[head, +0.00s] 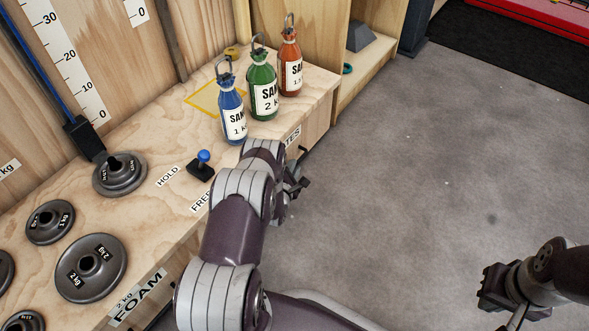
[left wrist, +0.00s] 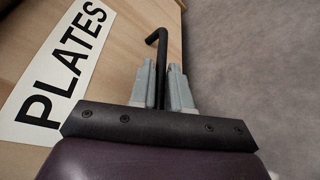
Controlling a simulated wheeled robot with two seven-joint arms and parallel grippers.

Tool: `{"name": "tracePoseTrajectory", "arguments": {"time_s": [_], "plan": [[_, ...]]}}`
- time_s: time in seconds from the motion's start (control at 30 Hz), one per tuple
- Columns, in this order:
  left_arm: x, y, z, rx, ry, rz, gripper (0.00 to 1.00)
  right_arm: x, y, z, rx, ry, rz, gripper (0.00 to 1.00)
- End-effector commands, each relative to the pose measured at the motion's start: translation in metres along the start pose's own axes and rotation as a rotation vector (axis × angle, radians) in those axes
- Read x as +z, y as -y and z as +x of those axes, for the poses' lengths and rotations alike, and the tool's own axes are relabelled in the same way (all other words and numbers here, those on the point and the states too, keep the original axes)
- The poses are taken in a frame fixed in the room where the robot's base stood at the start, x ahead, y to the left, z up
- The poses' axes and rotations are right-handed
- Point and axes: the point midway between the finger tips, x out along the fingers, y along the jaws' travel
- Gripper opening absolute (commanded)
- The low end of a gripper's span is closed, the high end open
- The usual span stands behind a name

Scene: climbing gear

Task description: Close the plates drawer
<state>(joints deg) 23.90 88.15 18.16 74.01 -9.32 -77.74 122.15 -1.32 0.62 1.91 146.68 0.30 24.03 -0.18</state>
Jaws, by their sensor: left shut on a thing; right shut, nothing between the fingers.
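The plates drawer carries a white PLATES label (left wrist: 62,68) on its wooden front (left wrist: 125,55) in the left wrist view. Only the end of that label (head: 293,136) shows past my arm in the head view. My left gripper (left wrist: 160,82) is shut on the black drawer handle (left wrist: 160,46), whose bent end sticks out beyond the fingers. In the head view my left gripper (head: 297,183) is at the bench front, partly behind my arm. How far the drawer stands out is hidden. My right gripper (head: 499,302) is shut and empty over the floor at the lower right.
Blue (head: 232,113), green (head: 262,88) and red (head: 290,68) sand bottles stand on the bench top (head: 150,208). A blue-knobbed lever (head: 203,163) stands between HOLD and FREE labels. Several weight plates (head: 91,267) lie to the left. The grey floor (head: 430,150) is clear.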

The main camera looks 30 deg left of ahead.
Motion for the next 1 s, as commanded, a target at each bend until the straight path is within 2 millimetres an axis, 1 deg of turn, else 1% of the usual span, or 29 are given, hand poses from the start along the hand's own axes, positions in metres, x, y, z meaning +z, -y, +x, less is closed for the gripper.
{"name": "tracePoseTrajectory", "arguments": {"time_s": [0.03, 0.07, 0.1, 0.37, 0.47, 0.57, 0.7, 0.8, 0.9, 1.0], "plan": [[-0.003, -0.004, 0.002, 0.011, -0.008, -0.001, 0.24, 0.000, 0.000, 0.000, 0.000, 0.000, 0.000, 0.00], [-0.003, -0.004, 0.002, 0.011, -0.007, -0.001, 0.33, 0.000, 0.000, 0.000, 0.000, 0.000, 0.000, 0.00], [-0.002, -0.004, 0.002, 0.010, -0.007, -0.001, 0.38, 0.000, 0.000, 0.000, 0.000, 0.000, 0.000, 0.00], [-0.002, -0.003, 0.001, 0.008, -0.006, -0.001, 0.38, 0.000, 0.000, 0.000, 0.000, 0.000, 0.000, 0.00], [-0.001, -0.005, -0.005, 0.006, -0.007, -0.001, 0.38, -0.001, 0.000, -0.007, 0.000, 0.000, 0.000, 0.00], [0.002, -0.009, -0.025, 0.004, -0.008, -0.002, 0.38, -0.003, 0.000, -0.024, 0.000, 0.000, 0.000, 0.00], [0.003, -0.010, -0.065, 0.004, -0.009, -0.002, 0.38, -0.006, 0.000, -0.050, 0.000, 0.000, 0.000, 0.00], [0.002, -0.008, -0.091, 0.005, -0.009, -0.003, 0.38, -0.007, 0.000, -0.063, 0.000, 0.000, 0.000, 0.00], [0.001, -0.006, -0.110, 0.006, -0.008, -0.001, 0.38, -0.009, 0.000, -0.071, 0.000, 0.000, 0.000, 0.00], [0.000, -0.005, -0.121, 0.008, -0.007, -0.002, 0.38, -0.009, 0.000, -0.074, 0.000, 0.000, 0.000, 0.00]]}}
